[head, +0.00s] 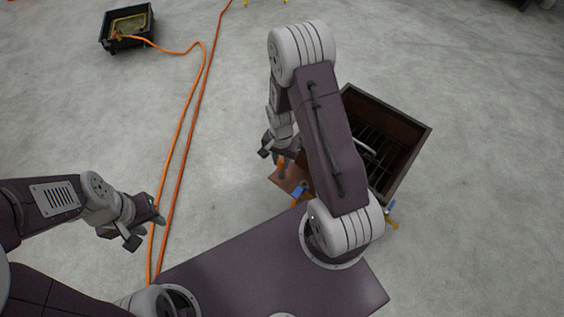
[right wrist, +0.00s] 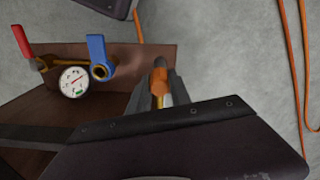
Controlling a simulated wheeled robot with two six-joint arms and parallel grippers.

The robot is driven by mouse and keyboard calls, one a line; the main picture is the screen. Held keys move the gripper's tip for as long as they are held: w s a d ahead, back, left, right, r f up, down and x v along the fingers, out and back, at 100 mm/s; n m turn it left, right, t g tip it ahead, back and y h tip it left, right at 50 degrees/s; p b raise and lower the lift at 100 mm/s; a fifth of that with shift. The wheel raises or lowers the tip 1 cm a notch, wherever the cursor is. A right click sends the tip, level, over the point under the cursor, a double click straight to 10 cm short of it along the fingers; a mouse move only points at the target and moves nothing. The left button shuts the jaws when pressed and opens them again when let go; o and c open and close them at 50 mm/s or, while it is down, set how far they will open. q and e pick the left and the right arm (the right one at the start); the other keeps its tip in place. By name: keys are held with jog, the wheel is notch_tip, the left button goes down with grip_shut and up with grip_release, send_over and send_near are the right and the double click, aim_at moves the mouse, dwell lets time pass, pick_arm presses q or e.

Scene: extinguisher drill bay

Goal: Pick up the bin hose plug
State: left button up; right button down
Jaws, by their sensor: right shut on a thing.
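My right gripper (head: 278,154) is shut on an orange plug (right wrist: 160,76), which looks like the bin hose plug. In the right wrist view the plug sits between the two fingers (right wrist: 159,95), with a brassy part below its orange end. It is in front of a brown panel (right wrist: 128,56); I cannot tell whether it is joined to the panel. The black bin (head: 104,42) is at the top left in the head view, with an orange hose (head: 180,51) running from it. My left gripper (head: 146,230) is open and empty, close to the hoses.
A brown box (head: 416,150) with a grate inside stands right of my right arm, partly hidden by it. A blue lever (right wrist: 97,47), a red lever (right wrist: 21,40) and a round gauge (right wrist: 73,82) are at the panel. Grey floor is clear between hoses and box.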

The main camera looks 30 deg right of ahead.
jog(key=shift+r, duration=0.1)
